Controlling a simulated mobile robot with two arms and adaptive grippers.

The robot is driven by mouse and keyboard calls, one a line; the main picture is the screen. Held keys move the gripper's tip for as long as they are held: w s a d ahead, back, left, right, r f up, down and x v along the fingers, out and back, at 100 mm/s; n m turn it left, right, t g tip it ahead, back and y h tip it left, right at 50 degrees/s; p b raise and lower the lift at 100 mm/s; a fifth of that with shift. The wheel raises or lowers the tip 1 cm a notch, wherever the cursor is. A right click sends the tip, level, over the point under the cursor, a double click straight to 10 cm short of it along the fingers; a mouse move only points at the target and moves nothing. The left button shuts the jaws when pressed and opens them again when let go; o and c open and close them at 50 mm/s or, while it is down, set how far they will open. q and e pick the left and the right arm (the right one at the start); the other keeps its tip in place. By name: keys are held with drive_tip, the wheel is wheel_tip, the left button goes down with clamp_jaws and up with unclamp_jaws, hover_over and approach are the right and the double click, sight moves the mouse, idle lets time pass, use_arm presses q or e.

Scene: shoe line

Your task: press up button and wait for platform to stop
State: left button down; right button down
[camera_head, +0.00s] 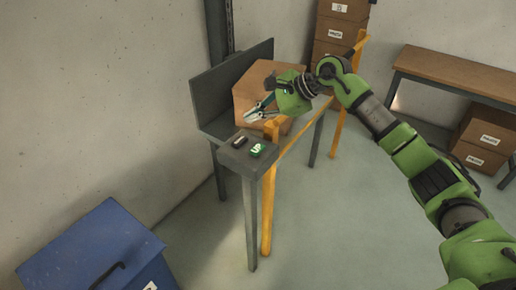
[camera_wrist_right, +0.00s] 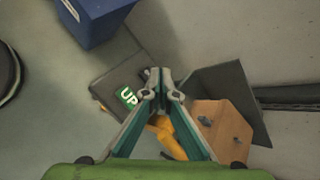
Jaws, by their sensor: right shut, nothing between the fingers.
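The green UP button (camera_head: 258,150) sits on a grey control stand (camera_head: 238,157) at the near end of the platform. In the right wrist view, the UP button (camera_wrist_right: 128,97) shows its white letters just left of my fingertips. My right gripper (camera_head: 251,117) is shut and empty, above and just beyond the button, apart from it. Its closed fingertips also show in the right wrist view (camera_wrist_right: 160,82). A small dark button (camera_head: 239,141) lies beside the UP button. The grey platform (camera_head: 205,90) holds a brown cardboard box (camera_head: 243,97). My left gripper is not in view.
A yellow rail (camera_head: 268,205) runs along the platform's front, close under my right gripper. A blue bin (camera_head: 90,245) stands at the lower left. Stacked boxes (camera_head: 335,30) are behind, and a brown-topped table (camera_head: 460,75) is at the right. The floor between is clear.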

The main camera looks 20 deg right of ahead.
sight(259, 149)
drive_tip(key=shift+d+h, duration=0.4)
drive_tip(key=shift+d, duration=0.55)
drive_tip(key=shift+f, duration=0.15)
wheel_tip(259, 149, down, 8)
drive_tip(key=b, duration=0.4)
drive_tip(key=shift+f+b, duration=0.3)
drive_tip(key=shift+b, duration=0.1)
idle(0.6)
drive_tip(key=shift+f+b, duration=0.4)
drive_tip(key=shift+b, duration=0.15)
